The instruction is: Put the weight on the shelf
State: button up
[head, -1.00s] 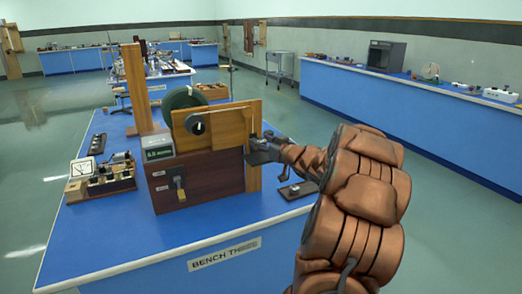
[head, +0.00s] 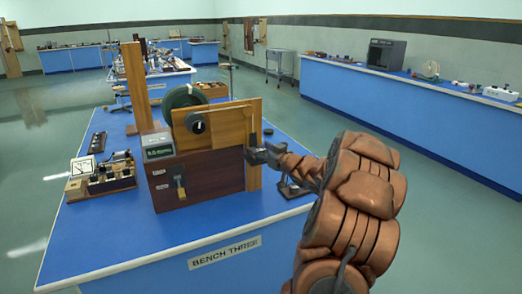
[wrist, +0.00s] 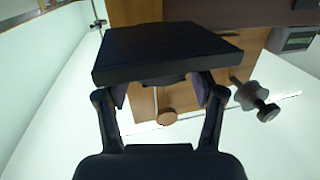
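The weight appears to be a dark, flat-topped block (wrist: 165,48) in the wrist view. My gripper (wrist: 160,92) has its two fingers against the narrower part under this block, and seems to hold it. In the head view my gripper (head: 262,153) is close to the right side of the wooden apparatus, at the upright wooden post (head: 254,172). The weight cannot be told apart from the dark fingers there. I cannot tell which part is the shelf; the apparatus has a wooden board (head: 228,122) above a dark red-brown box (head: 205,178).
The apparatus stands on the blue bench (head: 215,215), with a green display (head: 158,144) and a lever (head: 180,185). A meter unit (head: 100,178) sits to its left. A small device (head: 293,188) lies partly behind my arm. The bench's front left is clear.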

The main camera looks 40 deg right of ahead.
jog(key=shift+o, duration=0.6)
jog(key=shift+r, duration=0.1)
jog(key=shift+s, duration=0.2)
jog(key=s+a+b, duration=0.1)
jog(key=s, duration=1)
jog(key=shift+s+a+r, duration=0.2)
jog(key=shift+s+r, duration=0.05)
jog(key=shift+r, duration=0.1)
